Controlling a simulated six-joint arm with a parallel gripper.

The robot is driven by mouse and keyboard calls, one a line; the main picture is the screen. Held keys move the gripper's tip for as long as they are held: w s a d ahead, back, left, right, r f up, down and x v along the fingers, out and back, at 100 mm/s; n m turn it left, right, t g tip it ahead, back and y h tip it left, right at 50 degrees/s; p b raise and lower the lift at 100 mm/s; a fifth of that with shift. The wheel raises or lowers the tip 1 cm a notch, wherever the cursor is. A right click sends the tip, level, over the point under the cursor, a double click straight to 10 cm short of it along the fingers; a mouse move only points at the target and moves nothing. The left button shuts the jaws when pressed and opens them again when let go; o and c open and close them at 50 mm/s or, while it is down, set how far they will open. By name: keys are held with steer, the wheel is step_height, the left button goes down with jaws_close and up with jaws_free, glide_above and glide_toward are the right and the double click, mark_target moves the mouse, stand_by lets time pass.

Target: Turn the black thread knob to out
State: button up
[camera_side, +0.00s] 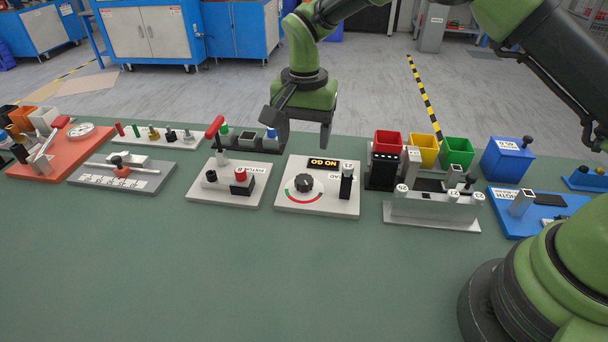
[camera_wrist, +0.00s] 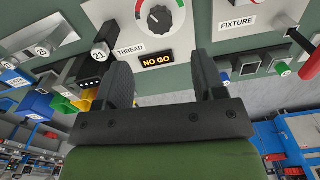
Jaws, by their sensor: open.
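The black thread knob (camera_side: 304,183) sits on a white panel (camera_side: 330,206) marked THREAD. A red and green arc lies around the knob. My gripper (camera_side: 304,142) is open and empty. It hangs above and behind the panel's far edge, apart from the knob. Its two fingers also show in the wrist view (camera_wrist: 160,70), either side of the display.
A black upright post (camera_side: 346,183) tagged 21 stands on the panel, right of the knob. The fixture panel (camera_side: 226,192) with a red lever is to the left. Red, yellow (camera_side: 423,150) and green bins stand behind right. The green table in front is clear.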

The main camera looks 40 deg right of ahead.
mark_target(304, 179)
step_height(304, 179, down, 10)
steer(key=shift+r, duration=0.15)
stand_by(0.3)
steer(key=c, duration=0.9)
steer(key=shift+c, duration=0.2)
steer(key=shift+n, duration=0.3)
steer(key=n, duration=0.4)
steer(key=shift+n, duration=0.3)
steer(key=n, duration=0.5)
steer(key=shift+n, duration=0.3)
